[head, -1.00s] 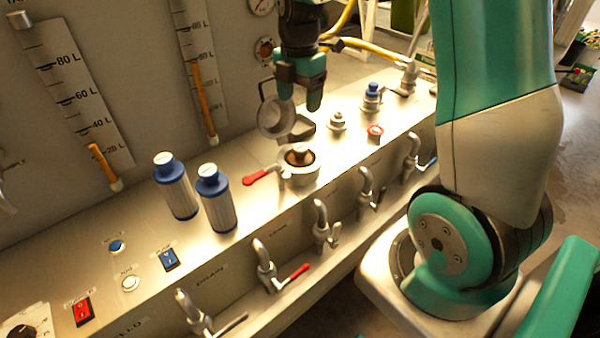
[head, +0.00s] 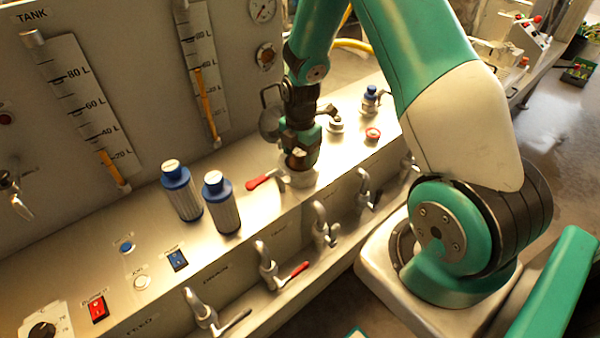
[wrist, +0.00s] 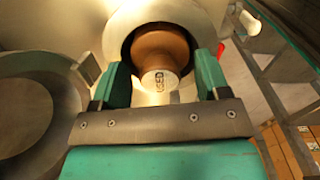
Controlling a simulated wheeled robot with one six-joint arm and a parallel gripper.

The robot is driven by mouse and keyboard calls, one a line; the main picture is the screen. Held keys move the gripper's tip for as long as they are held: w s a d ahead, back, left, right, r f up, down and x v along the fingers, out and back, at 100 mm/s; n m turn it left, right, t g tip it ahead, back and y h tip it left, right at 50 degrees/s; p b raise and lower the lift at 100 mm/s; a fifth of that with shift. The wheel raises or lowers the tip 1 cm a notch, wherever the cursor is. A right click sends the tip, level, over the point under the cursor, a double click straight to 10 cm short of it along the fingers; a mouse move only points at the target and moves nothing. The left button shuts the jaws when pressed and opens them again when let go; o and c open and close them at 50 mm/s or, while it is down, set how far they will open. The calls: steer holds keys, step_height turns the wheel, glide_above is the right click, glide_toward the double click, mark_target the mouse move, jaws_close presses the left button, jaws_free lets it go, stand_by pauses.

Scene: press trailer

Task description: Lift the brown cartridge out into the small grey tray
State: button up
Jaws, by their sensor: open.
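The brown cartridge (wrist: 160,52) sits in its round pale housing, its lighter end marked "USED" facing the wrist camera. My gripper (wrist: 162,66) is open, with one green finger on each side of the cartridge. I cannot tell whether the fingers touch it. In the head view my gripper (head: 300,158) is down over the housing (head: 301,180) and hides most of the cartridge. The small grey tray cannot be made out now; the gripper and wrist cover the area behind the housing.
The housing's round lid (head: 269,124) stands open behind my gripper; it fills the left of the wrist view (wrist: 28,115). A red-handled valve (head: 265,180) is close on the left. Two blue-capped filters (head: 181,192) stand further left. Several taps (head: 320,225) line the front.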

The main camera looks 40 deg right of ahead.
steer(key=shift+f, duration=0.15)
jaws_close()
stand_by(0.4)
step_height(320, 180, up, 20)
steer(key=b, duration=0.4)
stand_by(0.7)
